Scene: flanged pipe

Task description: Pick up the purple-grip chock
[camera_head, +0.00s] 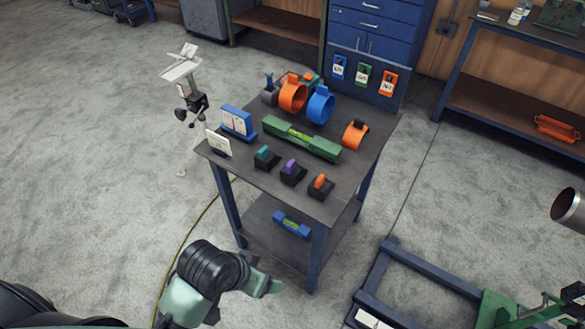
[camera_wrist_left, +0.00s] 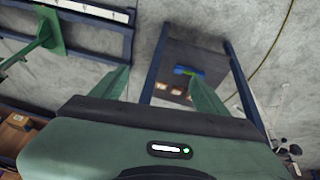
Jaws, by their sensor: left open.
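The purple-grip chock (camera_head: 291,170) is a black wedge with a purple handle, standing on the near edge of the dark cart top (camera_head: 331,205). A teal-grip chock (camera_head: 266,157) stands to its left and an orange-grip chock (camera_head: 320,185) to its right. My left gripper (camera_head: 274,287) is in front of the cart, apart from the chock and below it in the picture. In the left wrist view its two fingers (camera_wrist_left: 160,80) are spread with nothing between them. The purple-grip chock cannot be made out in that view. My right gripper is not in view.
A green spirit level (camera_head: 300,138), orange (camera_head: 292,95) and blue (camera_head: 320,104) rings and a blue card stand (camera_head: 238,122) are behind the chocks. A small blue level (camera_head: 291,223) lies on the lower shelf. A blue frame (camera_head: 385,285) stands at the right.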

